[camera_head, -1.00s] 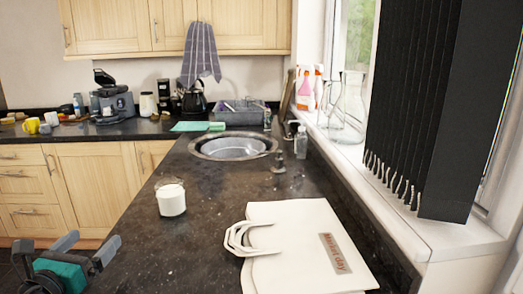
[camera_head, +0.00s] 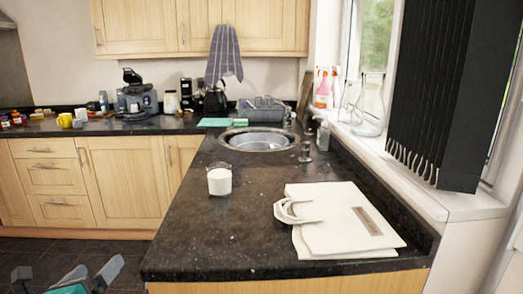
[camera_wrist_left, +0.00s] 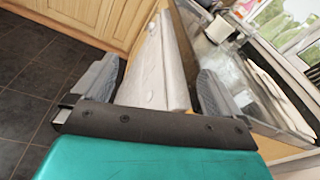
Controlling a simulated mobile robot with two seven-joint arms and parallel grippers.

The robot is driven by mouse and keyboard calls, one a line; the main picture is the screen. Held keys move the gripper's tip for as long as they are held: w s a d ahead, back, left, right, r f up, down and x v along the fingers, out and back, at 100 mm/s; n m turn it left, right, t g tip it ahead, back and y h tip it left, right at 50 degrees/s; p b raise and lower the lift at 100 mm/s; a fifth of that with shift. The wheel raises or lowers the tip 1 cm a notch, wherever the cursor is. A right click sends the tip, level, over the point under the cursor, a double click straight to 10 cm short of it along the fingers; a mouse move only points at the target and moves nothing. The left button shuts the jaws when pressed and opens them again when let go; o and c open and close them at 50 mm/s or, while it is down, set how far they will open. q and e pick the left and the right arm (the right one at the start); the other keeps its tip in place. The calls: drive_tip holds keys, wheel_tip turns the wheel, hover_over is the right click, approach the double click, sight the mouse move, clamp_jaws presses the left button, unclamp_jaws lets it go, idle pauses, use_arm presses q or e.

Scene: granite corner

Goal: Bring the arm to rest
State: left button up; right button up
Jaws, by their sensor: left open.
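My left gripper (camera_head: 66,273) is at the bottom left of the head view, partly cut off by the frame. It is beside the counter's left front corner, over the dark floor. In the left wrist view its two grey fingers (camera_wrist_left: 155,80) stand wide apart with nothing between them. Beyond them are the cupboard fronts and the counter end, with a gap to the fingers. My right gripper is not in view.
The dark granite counter (camera_head: 190,240) ends near the gripper's right. On it are a glass with white contents (camera_head: 219,182), a flat white bag (camera_head: 345,222) and a sink (camera_head: 257,140). The tiled floor (camera_head: 120,252) at left is clear.

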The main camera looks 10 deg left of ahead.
use_arm(q)
drive_tip(key=s+d+f+n+g+h, duration=0.1)
drive_tip(key=s+d+f+n+g, duration=0.15)
drive_tip(key=d+f+n, duration=0.45)
drive_tip(key=s+d+f+n+g+h, duration=0.1)
drive_tip(key=s+d+f+n+g, duration=0.1)
drive_tip(key=s+d+f+n, duration=0.45)
drive_tip(key=d+f+n+h, duration=0.1)
drive_tip(key=d+f+n, duration=0.1)
drive_tip(key=d+n, duration=0.4)
drive_tip(key=d+f+n+h, duration=0.2)
drive_tip(key=d+f+n, duration=0.1)
drive_tip(key=d+n, duration=0.4)
drive_tip(key=shift+d+g+h, duration=0.3)
drive_tip(key=shift+d+g, duration=0.15)
drive_tip(key=shift+d, duration=0.8)
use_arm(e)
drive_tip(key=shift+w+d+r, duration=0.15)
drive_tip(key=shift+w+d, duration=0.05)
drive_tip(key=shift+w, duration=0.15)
use_arm(q)
drive_tip(key=shift+s, duration=0.1)
